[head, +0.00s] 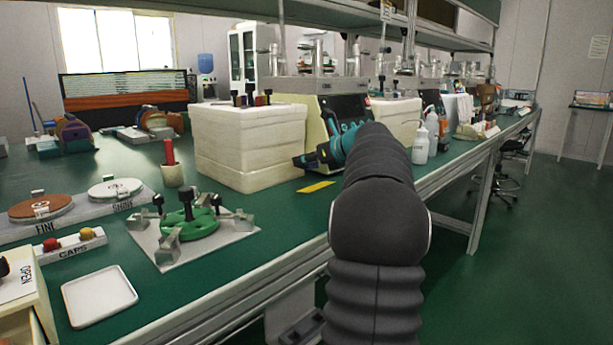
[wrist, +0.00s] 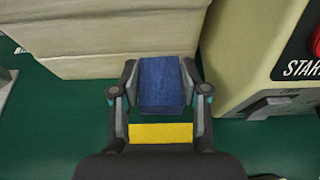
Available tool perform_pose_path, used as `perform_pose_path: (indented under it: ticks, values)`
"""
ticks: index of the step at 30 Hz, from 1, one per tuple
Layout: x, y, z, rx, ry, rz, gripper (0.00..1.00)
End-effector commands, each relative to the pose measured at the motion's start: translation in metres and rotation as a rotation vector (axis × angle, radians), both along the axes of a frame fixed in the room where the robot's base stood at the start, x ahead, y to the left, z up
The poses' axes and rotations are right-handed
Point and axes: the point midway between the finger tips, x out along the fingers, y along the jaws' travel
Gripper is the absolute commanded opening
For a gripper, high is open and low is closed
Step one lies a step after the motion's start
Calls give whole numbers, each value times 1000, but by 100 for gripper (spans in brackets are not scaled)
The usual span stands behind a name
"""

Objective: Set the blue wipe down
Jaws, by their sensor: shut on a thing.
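The blue wipe (wrist: 161,88) is a folded dark-blue block in the wrist view. My gripper (wrist: 162,76) is shut on it, one finger against each side. A yellow strip (wrist: 160,133) on the green bench shows just below the wipe in that view. In the head view my gripper (head: 306,161) is in front of the machine and above the yellow strip (head: 316,187). I cannot make out the wipe there. I cannot tell how high it is above the bench.
A stack of white foam boxes (head: 248,145) stands left of my gripper. A cream machine (head: 332,120) with a START button is on the other side. A green fixture (head: 190,223) on a plate and a white tray (head: 99,296) lie nearer. Bare bench (head: 285,215) surrounds the yellow strip's front.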

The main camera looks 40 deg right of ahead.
Motion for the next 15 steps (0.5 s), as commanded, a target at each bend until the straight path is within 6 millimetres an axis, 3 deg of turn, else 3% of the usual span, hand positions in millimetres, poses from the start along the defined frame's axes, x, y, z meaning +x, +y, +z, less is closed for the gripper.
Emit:
perform_pose_path:
  ticks: [5, 12, 15]
  values:
    - [5, 1, -7, 1, 0, -1, 24]
    - [4, 1, -39, 2, 1, -1, 24]
    - [4, 0, -43, 0, 0, -1, 24]
